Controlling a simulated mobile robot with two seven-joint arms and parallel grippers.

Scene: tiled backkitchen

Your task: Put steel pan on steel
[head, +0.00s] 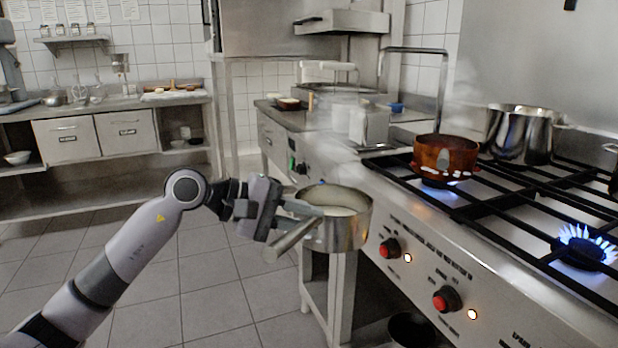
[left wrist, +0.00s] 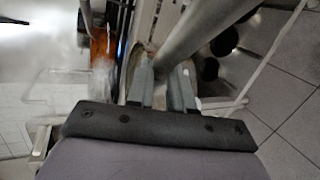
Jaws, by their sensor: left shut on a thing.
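The steel pan (head: 345,235) is a small shiny pot with pale content, held in the air in front of the stove's front panel in the head view. Its long handle (head: 292,241) points to the lower left; the handle also shows in the left wrist view (left wrist: 205,30). My left gripper (head: 312,208) is shut on the pan at its near-left side. Whether the fingers pinch the rim or the handle root is hard to tell. The steel counter (head: 300,118) lies behind and left of the stove. My right gripper is not in view.
A copper-coloured pot (head: 445,155) stands over a lit burner, with a tall steel pot (head: 520,134) behind it. Another lit burner (head: 585,247) is uncovered at the right. White containers (head: 368,125) stand on the counter. Open tiled floor (head: 215,275) lies to the left.

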